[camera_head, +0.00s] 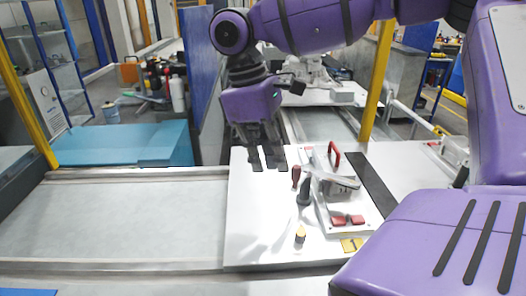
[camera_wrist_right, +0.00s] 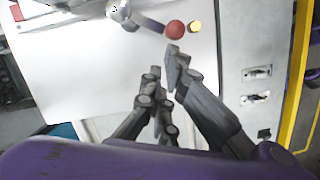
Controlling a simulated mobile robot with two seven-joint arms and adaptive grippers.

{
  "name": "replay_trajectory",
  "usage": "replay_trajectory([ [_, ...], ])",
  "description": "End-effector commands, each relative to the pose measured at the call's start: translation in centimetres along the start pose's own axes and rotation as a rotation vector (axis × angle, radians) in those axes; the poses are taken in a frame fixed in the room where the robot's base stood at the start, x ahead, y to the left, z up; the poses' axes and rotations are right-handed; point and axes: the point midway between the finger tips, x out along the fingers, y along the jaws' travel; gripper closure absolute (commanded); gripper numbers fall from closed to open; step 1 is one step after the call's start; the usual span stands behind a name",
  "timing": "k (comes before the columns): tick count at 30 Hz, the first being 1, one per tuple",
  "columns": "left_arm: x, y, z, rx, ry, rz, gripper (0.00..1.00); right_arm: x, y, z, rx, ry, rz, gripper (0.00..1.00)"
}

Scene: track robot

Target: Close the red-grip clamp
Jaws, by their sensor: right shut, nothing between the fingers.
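In the head view a small upright red grip (camera_head: 296,176) stands on the white board (camera_head: 250,215), beside a dark-handled grip (camera_head: 305,190) and the metal clamp parts. I take it to be the grip of the red-grip clamp. My right gripper (camera_head: 266,162) points down, shut and empty, just left of the red grip, with a visible gap in the picture. In the right wrist view a round red end (camera_wrist_right: 175,29) shows beyond the fingertips (camera_wrist_right: 163,78), apparently apart from them. The clamp's lower mechanism is partly hidden. My left gripper is not in view.
A light plate (camera_head: 322,215) on the board carries a red loop handle (camera_head: 335,155) and red blocks (camera_head: 347,220). The board's left part is clear. A blue box (camera_head: 125,145) stands back left.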

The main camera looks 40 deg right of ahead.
Motion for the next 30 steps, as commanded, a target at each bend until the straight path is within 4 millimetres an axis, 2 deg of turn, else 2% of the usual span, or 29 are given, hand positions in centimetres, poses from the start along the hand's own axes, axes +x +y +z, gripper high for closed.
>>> replay_trajectory([
  [1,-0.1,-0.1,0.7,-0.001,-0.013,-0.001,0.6,0.1,0.0,0.0,0.0,-0.001,-0.001,1.0],
  [5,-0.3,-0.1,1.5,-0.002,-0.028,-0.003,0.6,0.1,0.0,0.0,0.0,-0.002,-0.001,1.0],
  [19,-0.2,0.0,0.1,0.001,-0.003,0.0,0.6,0.2,-0.5,0.4,-0.061,-0.001,0.013,1.0],
  [30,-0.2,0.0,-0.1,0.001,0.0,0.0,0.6,0.3,-0.9,0.9,-0.129,-0.001,0.031,1.0],
])
